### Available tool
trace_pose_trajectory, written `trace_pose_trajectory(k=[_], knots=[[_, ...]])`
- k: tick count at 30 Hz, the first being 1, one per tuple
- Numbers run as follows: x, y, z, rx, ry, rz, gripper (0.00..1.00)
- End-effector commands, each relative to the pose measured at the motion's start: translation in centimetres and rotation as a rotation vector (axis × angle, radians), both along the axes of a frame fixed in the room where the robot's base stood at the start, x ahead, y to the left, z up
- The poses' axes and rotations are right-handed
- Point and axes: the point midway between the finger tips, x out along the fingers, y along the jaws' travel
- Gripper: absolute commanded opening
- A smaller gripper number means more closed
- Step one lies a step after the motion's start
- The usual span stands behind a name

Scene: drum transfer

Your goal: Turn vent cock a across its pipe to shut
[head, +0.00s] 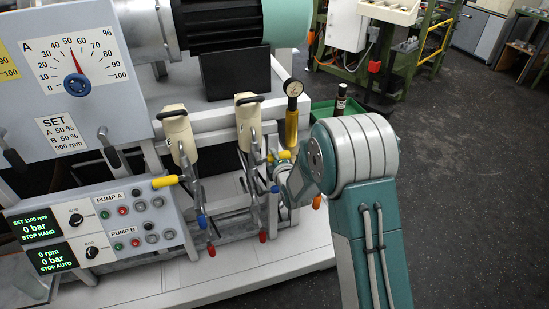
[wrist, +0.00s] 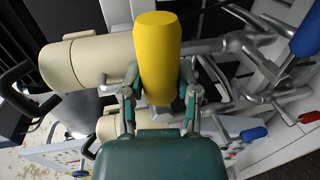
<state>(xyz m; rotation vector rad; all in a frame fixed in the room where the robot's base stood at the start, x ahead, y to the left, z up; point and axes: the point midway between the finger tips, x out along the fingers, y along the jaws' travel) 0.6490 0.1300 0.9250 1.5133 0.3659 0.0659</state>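Two vent cocks with yellow handles show in the head view. The left yellow handle (head: 165,181) sticks out to the left, below the left cream cylinder. The right yellow handle (head: 278,156) is beside the right cream cylinder, at my gripper (head: 284,166). No label tells which is cock a. In the wrist view a yellow handle (wrist: 158,45) lies between the two fingers of my gripper (wrist: 160,72). Both fingers seem to touch its sides, so the gripper looks shut on it. The handle's joint to its pipe is hidden.
Cream cylinders (head: 178,138) with black handles stand close by. Blue grips (head: 202,222) and red grips (head: 211,250) hang on thin pipes below. The control panel (head: 105,228) is at left. Open floor (head: 455,170) lies to the right.

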Motion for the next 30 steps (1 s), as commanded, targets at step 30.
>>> trace_pose_trajectory(k=[30], knots=[[-8.3, -2.1, 1.6, -0.002, 0.002, 0.002, 0.76]])
